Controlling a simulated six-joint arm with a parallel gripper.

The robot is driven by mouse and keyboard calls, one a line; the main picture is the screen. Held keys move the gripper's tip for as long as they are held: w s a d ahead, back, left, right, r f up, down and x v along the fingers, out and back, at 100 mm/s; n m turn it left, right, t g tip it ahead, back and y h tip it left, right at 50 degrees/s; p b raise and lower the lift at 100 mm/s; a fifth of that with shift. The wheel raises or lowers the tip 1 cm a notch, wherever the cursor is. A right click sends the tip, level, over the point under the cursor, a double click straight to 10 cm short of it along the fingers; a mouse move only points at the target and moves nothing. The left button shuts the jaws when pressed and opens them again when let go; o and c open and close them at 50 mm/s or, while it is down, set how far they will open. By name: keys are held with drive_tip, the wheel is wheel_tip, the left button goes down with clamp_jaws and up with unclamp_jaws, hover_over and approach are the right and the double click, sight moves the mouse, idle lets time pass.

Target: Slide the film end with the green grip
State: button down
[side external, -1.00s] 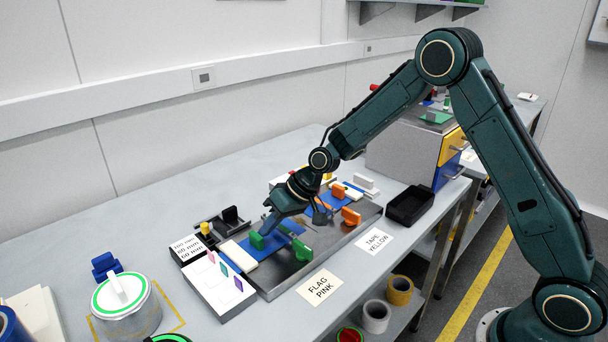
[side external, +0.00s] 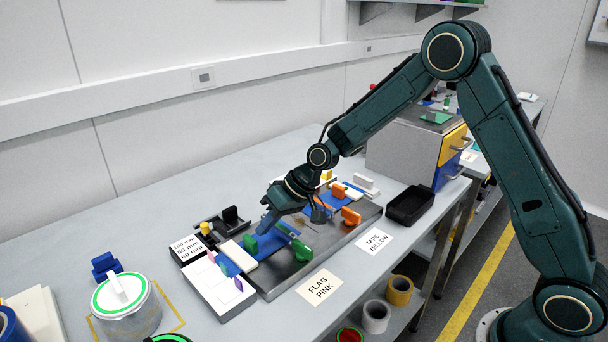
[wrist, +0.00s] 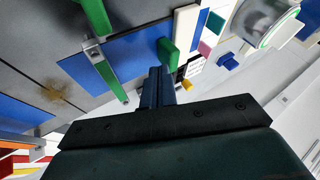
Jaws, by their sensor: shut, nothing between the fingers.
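A blue film (side external: 268,242) lies on the grey metal plate (side external: 325,245), with an upright green grip (side external: 250,245) on it. In the wrist view the green grip (wrist: 168,56) stands on the edge of the blue film (wrist: 128,52), just beyond my fingertips. A white bar (side external: 236,254) lies beside the grip, and blue shows on its far side too. A long green bar with a handle (side external: 302,251) crosses the film. My gripper (side external: 265,229) is shut and empty, pointing down close to the grip; it also shows in the wrist view (wrist: 158,78). I cannot tell whether it touches the grip.
A white board with coloured flags (side external: 218,288) stands at the plate's left end. Orange handles (side external: 350,216) stand on the plate's right half. A black tray (side external: 410,205) and labels reading FLAG PINK (side external: 320,287) and TAPE YELLOW (side external: 374,241) lie nearby.

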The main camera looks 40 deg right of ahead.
drive_tip(key=v, duration=0.8)
drive_tip(key=shift+s+r, duration=0.1)
drive_tip(key=s+d+r+h, duration=0.3)
drive_tip(key=s+r, duration=0.8)
drive_tip(key=s, duration=0.4)
drive_tip(key=s+d+h, duration=0.1)
drive_tip(key=s+d, duration=0.1)
drive_tip(key=s, duration=0.6)
drive_tip(key=s+d+r+m+t+h, duration=0.1)
drive_tip(key=s+d, duration=0.1)
drive_tip(key=s, duration=0.6)
drive_tip(key=shift+s+d+r+h, duration=0.25)
drive_tip(key=shift+d+h, duration=0.05)
drive_tip(key=shift+h, duration=0.1)
